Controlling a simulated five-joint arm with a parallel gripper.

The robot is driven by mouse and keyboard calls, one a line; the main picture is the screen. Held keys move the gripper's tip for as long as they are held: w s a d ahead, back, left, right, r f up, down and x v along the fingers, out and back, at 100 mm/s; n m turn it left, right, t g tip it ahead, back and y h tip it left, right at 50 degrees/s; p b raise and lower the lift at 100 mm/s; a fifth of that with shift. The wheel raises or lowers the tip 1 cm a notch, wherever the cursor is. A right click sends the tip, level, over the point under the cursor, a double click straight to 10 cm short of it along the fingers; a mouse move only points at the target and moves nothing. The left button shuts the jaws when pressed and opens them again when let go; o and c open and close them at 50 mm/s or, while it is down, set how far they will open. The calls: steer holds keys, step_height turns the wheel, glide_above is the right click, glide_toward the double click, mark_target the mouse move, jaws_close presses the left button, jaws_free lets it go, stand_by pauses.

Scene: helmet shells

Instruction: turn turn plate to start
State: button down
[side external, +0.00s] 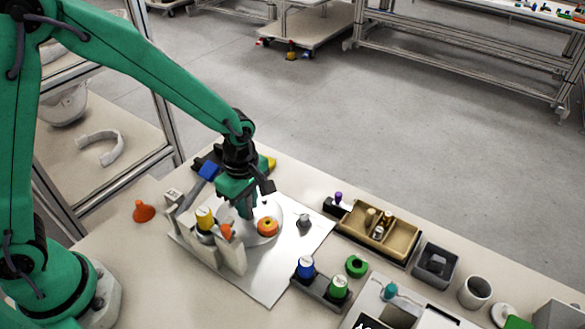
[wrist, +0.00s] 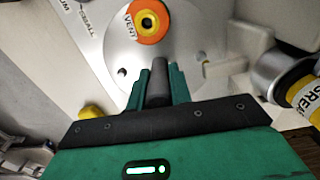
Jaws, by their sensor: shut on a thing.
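The turn plate (side external: 275,211) is a round silver disc on a grey metal sheet. In the wrist view the disc (wrist: 192,38) fills the upper middle. An orange and yellow ring marked VENT (wrist: 148,22) sits on it and also shows in the side view (side external: 267,227). My gripper (side external: 246,210) points down over the disc, to the left of the ring. In the wrist view its green fingers (wrist: 159,88) are shut on a dark upright peg (wrist: 159,76). The peg's foot is hidden, so I cannot tell how it joins the disc.
A yellow-topped bottle (side external: 205,217) stands in a holder close to my gripper's left. Blue (side external: 306,266) and green (side external: 338,287) bottles stand in a rack in front. A tan divided tray (side external: 398,232) lies to the right. An orange funnel (side external: 143,211) is at the left.

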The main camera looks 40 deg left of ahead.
steer(key=shift+a, duration=0.1)
stand_by(0.3)
steer(key=c, duration=1.3)
jaws_free()
steer(key=shift+o, duration=0.2)
steer(key=shift+r, duration=0.1)
steer(key=shift+r, duration=3.85)
